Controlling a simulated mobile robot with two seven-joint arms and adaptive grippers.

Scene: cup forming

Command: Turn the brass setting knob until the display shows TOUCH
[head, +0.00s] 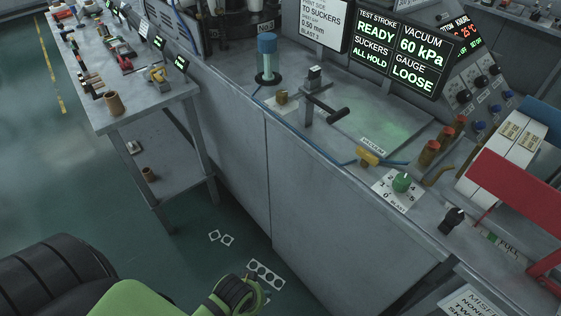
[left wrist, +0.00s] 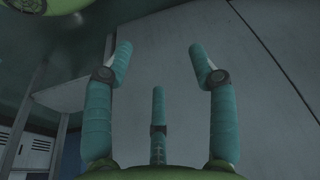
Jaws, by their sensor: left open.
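A small brass block-like knob (head: 281,97) sits on the grey machine top, left of the black lever; I take it for the setting knob. The display (head: 408,48) reads TEST STROKE READY, VACUUM 60 kPa, SUCKERS ALL HOLD and GAUGE LOOSE. My left gripper (left wrist: 160,62) is open and empty in the left wrist view, with its teal fingers spread before a grey panel. In the head view my green left arm is low at the bottom, well below the machine top and away from the knob; its fingers are not clear there. My right gripper is not in view.
A black lever (head: 325,107), a blue-topped cylinder (head: 267,58), a yellow vacuum handle (head: 368,157) and a green blast knob (head: 401,182) stand on the machine top. A side table (head: 140,110) with tools is at left. The cabinet front (head: 330,215) faces my arm.

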